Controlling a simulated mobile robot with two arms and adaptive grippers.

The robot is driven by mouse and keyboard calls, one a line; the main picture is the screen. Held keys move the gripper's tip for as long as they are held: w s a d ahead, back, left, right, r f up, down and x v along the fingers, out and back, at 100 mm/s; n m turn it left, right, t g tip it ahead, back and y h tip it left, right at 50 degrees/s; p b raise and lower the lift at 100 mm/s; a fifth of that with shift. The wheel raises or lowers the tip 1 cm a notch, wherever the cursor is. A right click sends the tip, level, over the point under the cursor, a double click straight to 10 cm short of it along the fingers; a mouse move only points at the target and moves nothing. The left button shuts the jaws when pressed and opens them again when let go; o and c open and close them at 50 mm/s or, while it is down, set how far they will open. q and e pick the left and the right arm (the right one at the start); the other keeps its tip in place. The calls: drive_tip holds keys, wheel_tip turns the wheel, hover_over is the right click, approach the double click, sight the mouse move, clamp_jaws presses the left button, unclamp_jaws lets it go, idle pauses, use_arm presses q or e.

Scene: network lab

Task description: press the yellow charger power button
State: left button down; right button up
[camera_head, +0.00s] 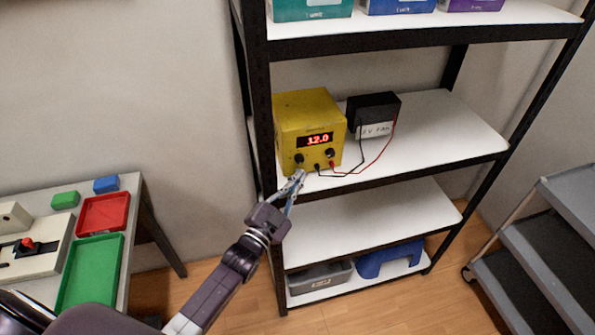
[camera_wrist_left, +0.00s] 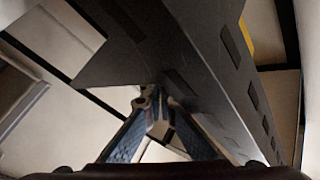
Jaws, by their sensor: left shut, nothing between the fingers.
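The yellow charger (camera_head: 309,121) stands on the middle shelf, its front facing me. Its red display reads 12.0, with dark knobs and terminals below it. My left gripper (camera_head: 300,174) is shut and empty, its tips just in front of the charger's lower front, near the left knob. I cannot tell whether it touches. Which front part is the power button is too small to tell. In the left wrist view the shut fingers (camera_wrist_left: 153,95) show beside a dark shelf post, with a sliver of yellow (camera_wrist_left: 246,38) behind it. My right gripper is not in view.
The shelf's dark left post (camera_head: 262,120) is close to my left gripper. A table with a red tray (camera_head: 104,215) and green tray (camera_head: 90,272) stands at left; grey steps (camera_head: 540,250) at right.

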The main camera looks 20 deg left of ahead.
use_arm(q)
drive_tip(key=shift+w+a+r, duration=0.3)
drive_tip(key=shift+a+r, duration=0.05)
idle(1.0)
drive_tip(key=shift+s+d, duration=0.1)
drive_tip(key=shift+s, duration=0.05)
drive_tip(key=shift+f, duration=0.3)
drive_tip(key=shift+s, duration=0.15)
drive_tip(key=shift+s+d+p, duration=0.4)
drive_tip(key=shift+s+p, duration=0.1)
drive_tip(key=shift+s, duration=0.35)
drive_tip(key=shift+s+d+f+p, duration=0.1)
drive_tip(key=shift+s+d+p, duration=0.25)
drive_tip(key=shift+s+d, duration=0.45)
drive_tip(key=shift+s+d+p, duration=0.3)
drive_tip(key=shift+s+d, duration=0.3)
drive_tip(key=shift+s, duration=0.4)
